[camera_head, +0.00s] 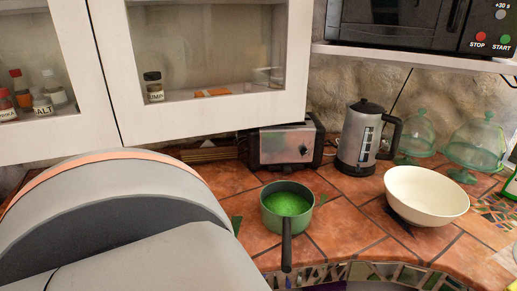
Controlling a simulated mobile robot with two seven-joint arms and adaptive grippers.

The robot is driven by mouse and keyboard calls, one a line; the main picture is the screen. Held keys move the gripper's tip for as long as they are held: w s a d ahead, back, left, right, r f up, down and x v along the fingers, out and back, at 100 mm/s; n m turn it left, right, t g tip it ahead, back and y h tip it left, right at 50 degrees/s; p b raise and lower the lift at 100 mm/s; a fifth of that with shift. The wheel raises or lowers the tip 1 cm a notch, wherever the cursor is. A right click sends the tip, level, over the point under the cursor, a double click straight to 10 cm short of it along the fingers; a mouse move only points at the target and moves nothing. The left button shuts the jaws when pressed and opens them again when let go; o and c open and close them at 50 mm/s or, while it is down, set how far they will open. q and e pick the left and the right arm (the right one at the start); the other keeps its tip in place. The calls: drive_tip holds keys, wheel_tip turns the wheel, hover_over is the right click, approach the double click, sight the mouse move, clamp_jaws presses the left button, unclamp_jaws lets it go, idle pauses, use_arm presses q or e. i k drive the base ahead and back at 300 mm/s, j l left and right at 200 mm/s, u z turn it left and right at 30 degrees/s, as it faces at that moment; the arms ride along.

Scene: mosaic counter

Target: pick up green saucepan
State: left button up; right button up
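A green saucepan (267,222) stands upright on the tiled counter, near the middle of the head view. Its inside is bright green and its dark handle (287,253) points toward me, reaching over the counter's front edge. Neither of my grippers shows in the head view. A large grey and white shape with an orange rim fills the lower left and hides that part of the counter.
A white bowl (427,198) stands right of the saucepan. Behind are a toaster (284,142), a kettle (361,139) and green glass domes (418,136). Wall cabinets (207,120) and a microwave (400,22) overhang the back. Bare tiles lie between saucepan and bowl.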

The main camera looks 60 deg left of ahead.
sight(287, 208)
drive_tip(key=u, duration=1.65)
drive_tip(key=z, duration=1.9)
drive_tip(key=u, duration=1.7)
